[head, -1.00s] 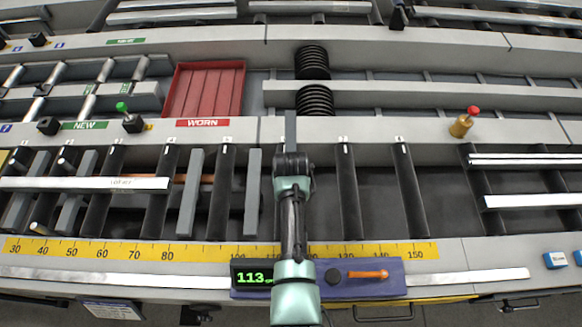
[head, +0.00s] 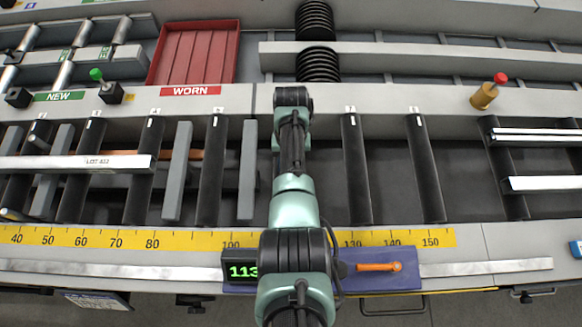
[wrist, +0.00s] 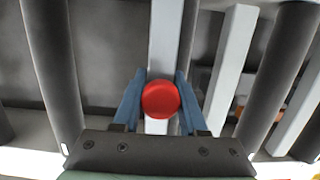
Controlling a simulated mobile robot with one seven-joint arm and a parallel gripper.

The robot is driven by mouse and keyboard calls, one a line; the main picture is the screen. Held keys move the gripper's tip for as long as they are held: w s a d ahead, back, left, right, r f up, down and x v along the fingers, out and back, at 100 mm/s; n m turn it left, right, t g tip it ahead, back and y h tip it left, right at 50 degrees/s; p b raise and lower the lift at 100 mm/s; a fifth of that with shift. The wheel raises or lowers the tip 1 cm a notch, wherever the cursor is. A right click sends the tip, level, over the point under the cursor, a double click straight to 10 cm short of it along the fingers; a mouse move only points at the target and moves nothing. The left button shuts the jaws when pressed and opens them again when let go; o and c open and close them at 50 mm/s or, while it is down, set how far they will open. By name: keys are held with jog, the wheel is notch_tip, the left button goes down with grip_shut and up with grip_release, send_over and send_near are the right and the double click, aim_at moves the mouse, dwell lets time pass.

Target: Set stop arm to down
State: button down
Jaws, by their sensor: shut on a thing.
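In the wrist view my gripper (wrist: 160,82) has its two blue fingers on either side of a round red knob (wrist: 161,99), shut on it. A pale grey bar (wrist: 165,35) runs behind the knob, in line with it; it looks like the stop arm, but whether it stands up or down I cannot tell. In the head view my own arm covers the knob, the bar and my fingers. The blue carriage (head: 409,274) on the front rail has an orange lever (head: 379,267) and a green display (head: 243,272), partly hidden by my arm, reading 113.
Dark rollers (head: 357,170) and grey bars (head: 247,170) lie beside my arm. A yellow scale (head: 190,241) runs along the front. A red WORN tray (head: 196,55), a green knob (head: 96,74) and a red-topped brass post (head: 488,92) stand farther back.

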jog(key=shift+s+f, duration=0.1)
jog(key=shift+f, duration=0.05)
jog(key=shift+c, duration=2.4)
grip_release()
notch_tip(320, 180, up, 13)
jog(key=w, duration=0.2)
jog(key=shift+w+f, duration=0.15)
jog(key=shift+w, duration=0.15)
